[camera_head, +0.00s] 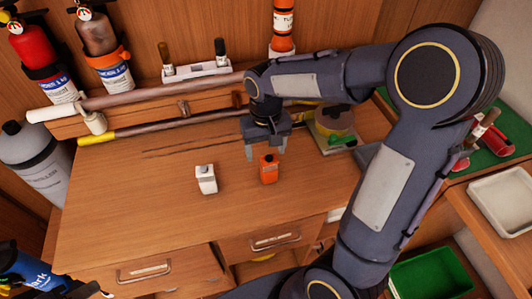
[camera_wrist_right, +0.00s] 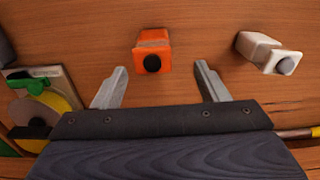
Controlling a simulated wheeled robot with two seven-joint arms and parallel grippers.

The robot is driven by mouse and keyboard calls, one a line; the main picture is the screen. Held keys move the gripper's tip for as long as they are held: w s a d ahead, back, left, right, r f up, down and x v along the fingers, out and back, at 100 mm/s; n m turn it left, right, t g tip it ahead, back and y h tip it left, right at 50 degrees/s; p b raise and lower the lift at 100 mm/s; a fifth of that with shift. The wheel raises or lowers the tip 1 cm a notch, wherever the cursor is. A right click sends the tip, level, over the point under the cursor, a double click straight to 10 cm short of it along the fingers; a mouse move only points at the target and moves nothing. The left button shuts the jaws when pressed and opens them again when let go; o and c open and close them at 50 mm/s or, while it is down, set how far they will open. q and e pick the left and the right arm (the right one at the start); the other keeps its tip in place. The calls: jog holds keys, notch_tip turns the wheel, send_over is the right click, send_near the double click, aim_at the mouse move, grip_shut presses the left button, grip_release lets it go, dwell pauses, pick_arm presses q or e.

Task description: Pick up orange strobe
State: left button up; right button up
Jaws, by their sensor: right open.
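The orange strobe (camera_head: 268,169) is a small orange block with a dark round spot, standing on the wooden desk in the head view. In the right wrist view the orange strobe (camera_wrist_right: 153,50) shows at the top middle, beyond the fingertips and roughly between their lines. My right gripper (camera_head: 265,150) is open and empty, just behind the strobe in the head view. In the wrist view its two fingers (camera_wrist_right: 162,80) are spread wide apart, with bare wood between them. My left gripper does not show.
A white block (camera_head: 206,180) of similar shape stands left of the strobe; it also shows in the wrist view (camera_wrist_right: 268,52). A yellow roll (camera_head: 334,121) on a plate lies to the right. Poles (camera_head: 160,127) lie along the desk's back. The desk's front left (camera_head: 130,210) is clear.

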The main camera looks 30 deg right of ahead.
aim_at(269, 167)
jog(key=shift+w+f, duration=0.2)
jog(key=shift+f, duration=0.1)
jog(key=f, duration=0.7)
jog(key=shift+s+d+f+p, duration=0.15)
jog(key=shift+s+d+p, duration=0.25)
jog(key=c, duration=1.1)
